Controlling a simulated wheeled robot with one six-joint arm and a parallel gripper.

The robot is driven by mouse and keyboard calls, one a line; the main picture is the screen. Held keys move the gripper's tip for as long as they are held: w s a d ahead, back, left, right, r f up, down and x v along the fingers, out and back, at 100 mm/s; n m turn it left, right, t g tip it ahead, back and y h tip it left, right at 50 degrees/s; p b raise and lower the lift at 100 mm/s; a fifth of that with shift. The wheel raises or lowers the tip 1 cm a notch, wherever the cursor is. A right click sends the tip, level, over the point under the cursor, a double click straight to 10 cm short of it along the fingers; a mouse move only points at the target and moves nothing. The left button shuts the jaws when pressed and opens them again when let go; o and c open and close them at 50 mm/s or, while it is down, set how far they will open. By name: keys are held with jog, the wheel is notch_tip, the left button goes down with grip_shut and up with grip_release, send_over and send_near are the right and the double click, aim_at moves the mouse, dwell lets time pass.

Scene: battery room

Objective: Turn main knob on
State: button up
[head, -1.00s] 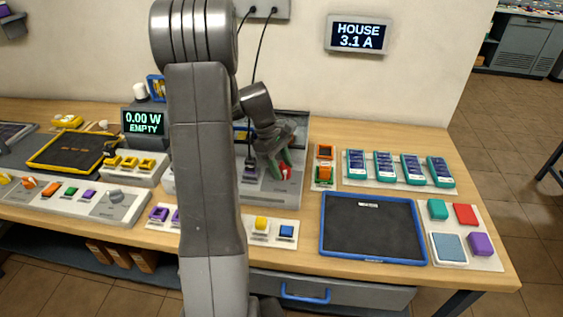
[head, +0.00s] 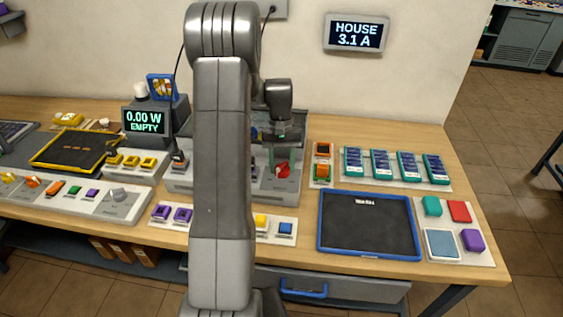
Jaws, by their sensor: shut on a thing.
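The red knob (head: 282,169) sits on the sloped front of a grey unit (head: 289,186) at the middle of the bench. My gripper (head: 277,147) comes down from above at the knob, shut on it. Its fingers are dark and small here, so their exact contact is hard to see. The knob's markings are too small to read.
A display reading "0.00 W EMPTY" (head: 144,121) stands left of my arm, and a wall display reads "HOUSE 3.1 A" (head: 356,35). A blue-rimmed tray (head: 321,222) lies right of the unit. Teal blocks (head: 381,164) stand behind it. Cables hang near my arm.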

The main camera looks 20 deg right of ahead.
jog(key=shift+m+y, duration=0.4)
jog(key=shift+m, duration=0.8)
jog(key=o, duration=1)
jog(key=shift+c, duration=0.2)
jog(key=b+v, duration=0.1)
jog(key=v, duration=1.2)
jog(key=shift+d+r, duration=0.3)
jog(key=shift+r, duration=0.15)
jog(key=shift+s, duration=0.1)
